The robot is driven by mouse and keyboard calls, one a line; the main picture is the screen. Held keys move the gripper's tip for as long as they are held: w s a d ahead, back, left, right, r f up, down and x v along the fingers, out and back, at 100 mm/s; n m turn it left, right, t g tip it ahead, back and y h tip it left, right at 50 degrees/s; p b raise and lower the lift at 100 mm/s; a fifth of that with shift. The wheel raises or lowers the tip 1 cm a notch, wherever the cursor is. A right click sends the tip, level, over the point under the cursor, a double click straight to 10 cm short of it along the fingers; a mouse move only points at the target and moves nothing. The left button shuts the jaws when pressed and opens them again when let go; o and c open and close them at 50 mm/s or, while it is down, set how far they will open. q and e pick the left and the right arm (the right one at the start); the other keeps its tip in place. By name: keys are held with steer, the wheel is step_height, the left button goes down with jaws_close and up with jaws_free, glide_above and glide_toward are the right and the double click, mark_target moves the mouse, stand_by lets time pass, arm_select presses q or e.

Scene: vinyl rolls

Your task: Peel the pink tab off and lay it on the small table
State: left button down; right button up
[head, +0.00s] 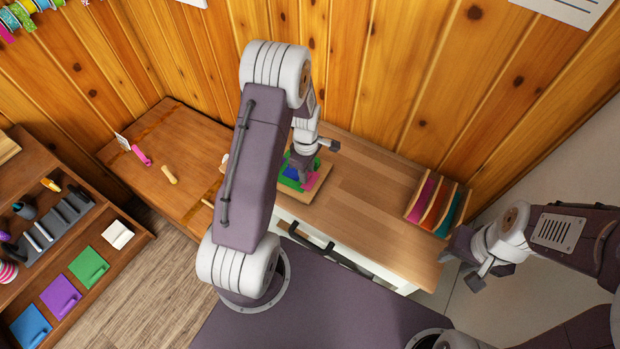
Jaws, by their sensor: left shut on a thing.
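A small board (308,194) lies on the light wooden worktop, with green, blue and pink pieces on it. The pink tab (313,181) shows at the right of the board, beside the fingers. My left gripper (301,178) reaches down onto the board and is shut on the pink tab; its fingertips are small and partly hide the contact. My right gripper (461,271) is open and empty, off the worktop's front right corner. The small table (190,194) is probably the brown wooden one at left, partly hidden by my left arm.
A rack with colored slots (437,207) stands on the worktop's right end. A pink item (141,155) and a tan peg (169,174) are on the brown table. A shelf (122,252) with colored panels is at far left. The worktop's middle is clear.

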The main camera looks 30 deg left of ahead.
arm_select(q)
steer(key=shift+r, duration=0.1)
arm_select(e)
steer(key=shift+r, duration=0.15)
